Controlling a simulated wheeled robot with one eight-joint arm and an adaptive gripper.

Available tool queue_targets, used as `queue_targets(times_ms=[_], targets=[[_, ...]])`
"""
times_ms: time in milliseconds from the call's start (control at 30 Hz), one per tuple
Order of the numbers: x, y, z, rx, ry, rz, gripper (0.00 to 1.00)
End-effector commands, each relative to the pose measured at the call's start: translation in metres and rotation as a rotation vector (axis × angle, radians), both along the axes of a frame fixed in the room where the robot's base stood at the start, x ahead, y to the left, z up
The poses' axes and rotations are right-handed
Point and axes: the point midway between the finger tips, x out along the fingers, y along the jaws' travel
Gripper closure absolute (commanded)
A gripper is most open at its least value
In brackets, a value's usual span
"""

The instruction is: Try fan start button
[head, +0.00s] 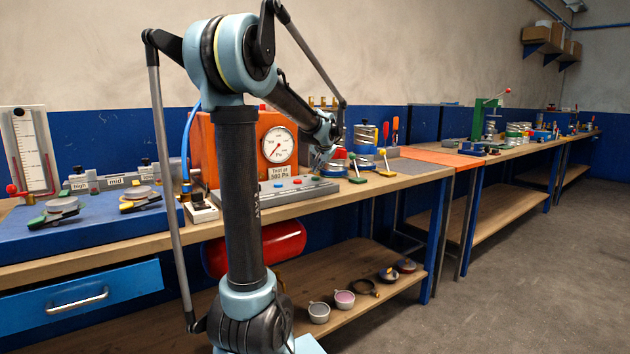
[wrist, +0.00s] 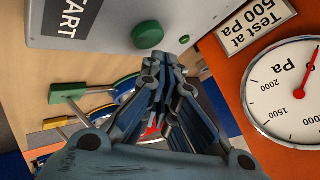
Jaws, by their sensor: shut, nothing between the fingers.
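The green start button (wrist: 147,35) is a round dome on the side of a grey control panel (wrist: 205,15), near a START label (wrist: 72,15) in the wrist view. My gripper (wrist: 164,58) is shut and empty, its tips just below and right of the button in that picture. I cannot tell whether they touch it. In the head view my gripper (head: 322,158) is at the right end of the low grey panel (head: 270,194), and I cannot make out the start button there.
An orange housing (head: 202,150) with a round Pa gauge (head: 279,145) and a "Test at 500 Pa" sign (head: 280,173) stands behind the panel. The floor at right is clear.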

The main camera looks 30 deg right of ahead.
Motion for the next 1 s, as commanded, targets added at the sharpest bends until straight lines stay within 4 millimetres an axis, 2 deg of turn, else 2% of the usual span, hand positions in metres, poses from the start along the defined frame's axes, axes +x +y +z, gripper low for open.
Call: queue_targets(times_ms=[1000], targets=[[-0.0013, 0.0005, -0.0075, 0.000, 0.000, 0.002, 1.00]])
